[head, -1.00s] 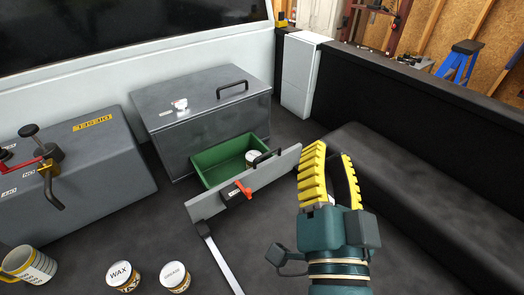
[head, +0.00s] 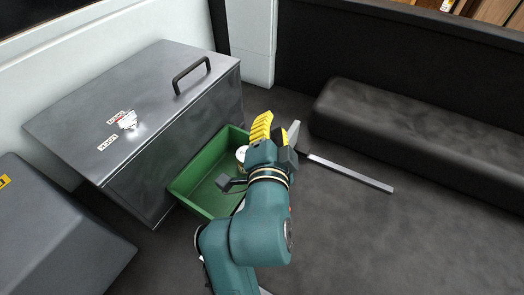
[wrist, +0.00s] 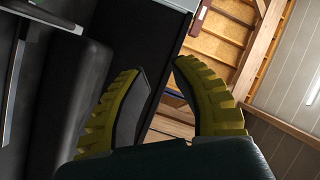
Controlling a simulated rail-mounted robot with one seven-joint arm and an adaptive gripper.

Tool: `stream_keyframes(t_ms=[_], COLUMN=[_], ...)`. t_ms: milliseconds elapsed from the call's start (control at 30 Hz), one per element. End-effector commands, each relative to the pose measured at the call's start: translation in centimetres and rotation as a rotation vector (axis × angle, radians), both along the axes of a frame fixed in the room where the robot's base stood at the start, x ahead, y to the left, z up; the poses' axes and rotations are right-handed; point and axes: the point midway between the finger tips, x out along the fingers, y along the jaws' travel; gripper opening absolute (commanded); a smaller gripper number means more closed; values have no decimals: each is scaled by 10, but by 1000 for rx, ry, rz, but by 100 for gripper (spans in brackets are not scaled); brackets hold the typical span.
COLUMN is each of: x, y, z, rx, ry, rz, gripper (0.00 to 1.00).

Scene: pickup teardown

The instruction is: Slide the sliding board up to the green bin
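The green bin (head: 184,187) stands against the front of the grey metal box in the head view, with a can (head: 241,153) at its far end. A pale rail (head: 350,173) runs along the floor from near the board. My gripper (head: 270,121) is at the board's far end, beside the bin. In the wrist view my gripper (wrist: 159,67) has its yellow fingers apart, with nothing seen between them. Contact with the board cannot be told.
The grey metal box (head: 150,125) with a black top handle stands at left. Another grey case (head: 60,240) is at lower left. A long black padded block (head: 420,130) lies at right along the dark wall. The floor at lower right is clear.

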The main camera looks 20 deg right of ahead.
Motion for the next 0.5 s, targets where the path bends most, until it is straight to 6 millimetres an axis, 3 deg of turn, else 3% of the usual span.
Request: stream_keyframes(t_ms=[33, 100, 333, 500], x=[4, 8, 10, 10], y=[-4, -8, -11, -11], z=[-37, -59, -85, -124], rx=[33, 69, 98, 98], ry=[25, 45, 61, 66], rz=[-28, -62, -89, -88], gripper=[26, 26, 26, 26])
